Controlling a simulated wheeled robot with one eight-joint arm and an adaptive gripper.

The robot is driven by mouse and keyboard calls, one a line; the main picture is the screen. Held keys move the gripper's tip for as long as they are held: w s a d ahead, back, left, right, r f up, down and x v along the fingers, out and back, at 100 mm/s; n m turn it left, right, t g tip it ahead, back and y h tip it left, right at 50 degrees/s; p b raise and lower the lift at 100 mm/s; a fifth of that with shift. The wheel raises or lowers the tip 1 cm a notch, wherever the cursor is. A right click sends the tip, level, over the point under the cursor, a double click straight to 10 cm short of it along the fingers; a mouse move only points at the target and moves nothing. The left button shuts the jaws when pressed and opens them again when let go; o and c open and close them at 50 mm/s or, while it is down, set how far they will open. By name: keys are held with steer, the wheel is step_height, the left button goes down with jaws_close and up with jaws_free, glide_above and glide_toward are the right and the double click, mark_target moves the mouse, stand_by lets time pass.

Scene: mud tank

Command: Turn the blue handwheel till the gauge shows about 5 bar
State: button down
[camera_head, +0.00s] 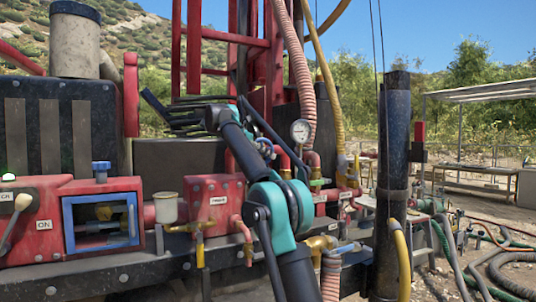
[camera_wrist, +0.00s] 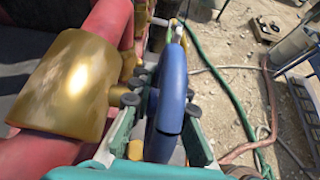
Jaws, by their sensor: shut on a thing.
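The blue handwheel (camera_wrist: 172,88) shows nearly edge-on in the wrist view, its rim running up the middle of the picture. My gripper (camera_wrist: 162,104) is shut on it, with a teal finger on each side of the rim. In the head view my own arm crosses the red pipework, and I cannot make out the handwheel or my fingertips clearly. The round white-faced gauge (camera_head: 300,131) stands above the red pipes, right of my arm. Its face is visible, but its needle and numbers are too small to read.
A large brass fitting (camera_wrist: 72,80) lies close on the left of my gripper in the wrist view. A thick dark post (camera_head: 394,130) stands right of the pipework. Several hoses lie on the gravel at right. A red box with a blue-framed window (camera_head: 66,215) is at left.

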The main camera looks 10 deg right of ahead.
steer(key=shift+a+f+y, duration=0.1)
steer(key=shift+y, duration=0.4)
steer(key=shift+g, duration=0.3)
steer(key=c, duration=1.7)
jaws_free()
steer(key=shift+y, duration=0.3)
